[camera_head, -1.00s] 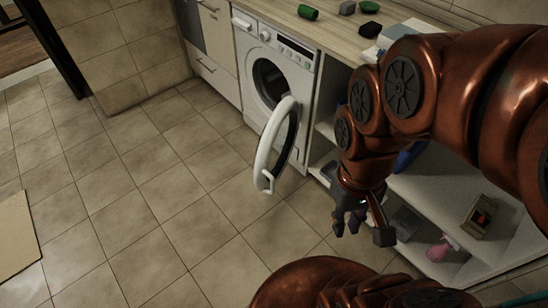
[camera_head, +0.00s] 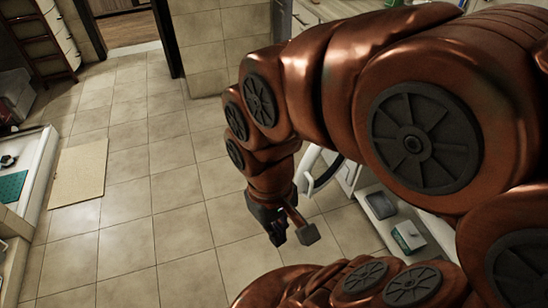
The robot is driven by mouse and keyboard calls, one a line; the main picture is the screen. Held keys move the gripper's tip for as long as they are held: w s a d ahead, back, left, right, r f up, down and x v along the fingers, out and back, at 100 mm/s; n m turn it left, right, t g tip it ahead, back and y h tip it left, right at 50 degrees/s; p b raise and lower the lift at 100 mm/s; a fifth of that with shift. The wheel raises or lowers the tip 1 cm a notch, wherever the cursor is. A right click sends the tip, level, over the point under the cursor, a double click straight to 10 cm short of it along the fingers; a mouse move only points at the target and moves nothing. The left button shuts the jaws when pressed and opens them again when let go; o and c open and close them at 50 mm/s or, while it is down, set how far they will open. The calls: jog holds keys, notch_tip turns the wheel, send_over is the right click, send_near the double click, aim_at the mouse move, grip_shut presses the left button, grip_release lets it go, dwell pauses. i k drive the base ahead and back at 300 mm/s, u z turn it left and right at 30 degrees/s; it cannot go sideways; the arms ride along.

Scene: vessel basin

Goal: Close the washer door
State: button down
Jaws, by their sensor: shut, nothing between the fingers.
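The washer door (camera_head: 307,172) stands open. Only part of its white ring and dark glass shows, just right of my arm's wrist. The washer's body is mostly or wholly hidden behind my copper arm. My gripper (camera_head: 290,234) is shut and empty. It points down over the tiled floor, below and a little left of the door in the picture. I see no contact between the gripper and the door.
Low white shelving (camera_head: 398,222) with a few items stands right of the door. A beige mat (camera_head: 80,172) lies on the floor at left, near a white-edged unit (camera_head: 38,185). The tiled floor (camera_head: 150,210) between is clear. A wall corner (camera_head: 205,50) stands at the back.

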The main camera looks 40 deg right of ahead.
aim_at(307, 187)
jog(key=u, duration=0.25)
jog(key=i, duration=0.95)
jog(key=z, duration=1.85)
